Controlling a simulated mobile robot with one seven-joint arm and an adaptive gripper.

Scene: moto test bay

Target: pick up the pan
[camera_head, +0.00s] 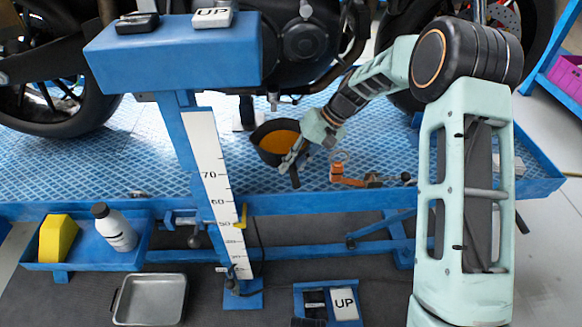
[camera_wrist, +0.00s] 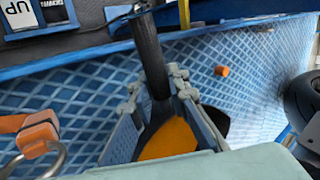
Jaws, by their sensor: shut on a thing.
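The pan (camera_head: 276,139) is dark with an orange inside. It is at the blue lift platform, below the motorcycle's engine. My gripper (camera_head: 292,158) is shut on its dark handle, which points toward the platform's front edge. In the wrist view my gripper's fingers (camera_wrist: 155,88) stand on either side of the handle (camera_wrist: 149,52), with the orange pan bowl (camera_wrist: 170,138) below. My wrist hides part of the bowl there. I cannot tell whether the pan touches the platform.
An orange clamp-like tool (camera_head: 345,177) lies on the platform (camera_head: 130,170) just right of the pan. A blue post with a white scale (camera_head: 213,185) stands to the left. The motorcycle (camera_head: 300,40) is close above. A grey metal tray (camera_head: 150,299) is on the floor.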

